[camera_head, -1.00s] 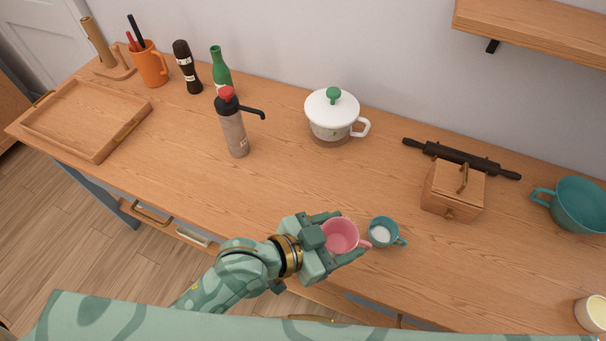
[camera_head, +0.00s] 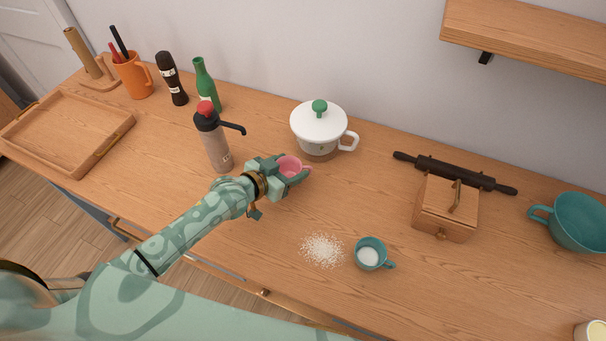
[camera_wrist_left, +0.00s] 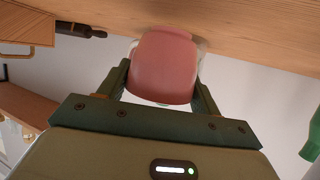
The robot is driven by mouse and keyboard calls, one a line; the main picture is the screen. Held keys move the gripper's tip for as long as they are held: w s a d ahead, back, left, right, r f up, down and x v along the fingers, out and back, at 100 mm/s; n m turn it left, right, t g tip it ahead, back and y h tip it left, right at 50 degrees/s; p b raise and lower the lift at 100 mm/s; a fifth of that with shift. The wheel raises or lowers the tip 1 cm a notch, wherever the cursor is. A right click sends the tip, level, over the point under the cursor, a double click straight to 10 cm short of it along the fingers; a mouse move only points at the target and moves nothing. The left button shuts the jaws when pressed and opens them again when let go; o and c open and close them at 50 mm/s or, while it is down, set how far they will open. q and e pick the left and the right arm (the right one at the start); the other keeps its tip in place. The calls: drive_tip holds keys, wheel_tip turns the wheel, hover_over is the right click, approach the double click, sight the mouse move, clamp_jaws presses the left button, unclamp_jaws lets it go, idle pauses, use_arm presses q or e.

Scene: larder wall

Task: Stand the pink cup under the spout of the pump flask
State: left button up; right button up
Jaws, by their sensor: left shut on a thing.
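The pump flask (camera_head: 217,142) stands upright on the counter, grey-brown with a black top and red cap. Its dark spout (camera_head: 234,127) points right. My left gripper (camera_head: 291,174) is shut on the pink cup (camera_head: 289,165), to the right of the flask and in front of the white lidded pot. The cup is apart from the spout, lower right of it in the head view. In the left wrist view the cup (camera_wrist_left: 165,67) sits between both fingers. Whether it touches the counter I cannot tell. My right gripper is out of view.
A white lidded pot (camera_head: 317,133) stands just behind the pink cup. A teal cup (camera_head: 370,253) with white contents stands beside spilled white grains (camera_head: 322,250). A green bottle (camera_head: 207,86) and dark grinder (camera_head: 171,79) stand behind the flask. The counter's middle is mostly clear.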

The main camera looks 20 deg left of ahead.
use_arm(q)
drive_tip(key=a+b, duration=0.2)
drive_tip(key=a+f+b, duration=0.1)
drive_tip(key=a+b, duration=0.1)
drive_tip(key=a, duration=0.1)
drive_tip(key=a+f+b, duration=0.1)
drive_tip(key=a+b, duration=0.1)
drive_tip(key=a, duration=0.1)
drive_tip(key=shift+w+a+f+b, duration=0.2)
drive_tip(key=shift+w+a+b, duration=0.05)
drive_tip(key=shift+b, duration=0.05)
drive_tip(key=shift+w+a+b, duration=0.1)
drive_tip(key=shift+a+b, duration=0.65)
drive_tip(key=shift+a, duration=0.3)
drive_tip(key=shift+r, duration=0.1)
drive_tip(key=o, duration=1.1)
drive_tip(key=shift+r+p, duration=1.7)
drive_tip(key=shift+r, duration=0.1)
drive_tip(key=shift+s+a+f+p, duration=0.1)
drive_tip(key=shift+s+a+p, duration=0.15)
drive_tip(key=shift+s+a, duration=0.7)
drive_tip(key=shift+s+a+r+p, duration=0.1)
drive_tip(key=shift+s+a+p, duration=0.2)
drive_tip(key=shift+s, duration=1.2)
drive_tip(key=shift+s+a+f+p, duration=0.15)
drive_tip(key=shift+s+a, duration=0.55)
drive_tip(key=shift+s, duration=0.55)
